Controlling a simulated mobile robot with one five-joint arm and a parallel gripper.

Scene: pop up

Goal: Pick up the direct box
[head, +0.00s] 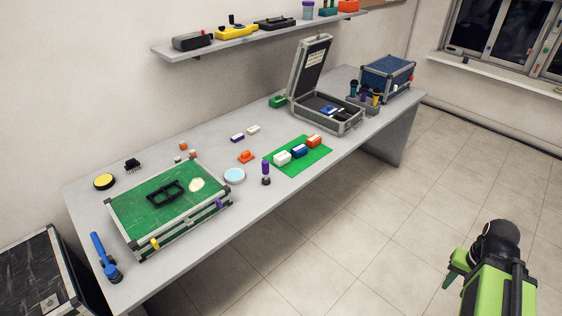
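I cannot tell for sure which thing is the direct box. Several small box-shaped things could be it. A white box (282,158), a blue box (299,152) and an orange box (314,141) stand in a row on a green mat (299,165) on the table. A small green box (277,102) sits farther back, left of the open case. My green and black gripper (462,265) is at the lower right, over the floor and well apart from the table. Its fingertips are not clear, and I see nothing held in it.
The long grey table (215,253) stands along the wall. An open case (335,126), a blue case (387,79) and a green-topped case (134,222) take up much of it. A wall shelf (236,44) holds more boxes. The tiled floor (372,232) before the table is clear.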

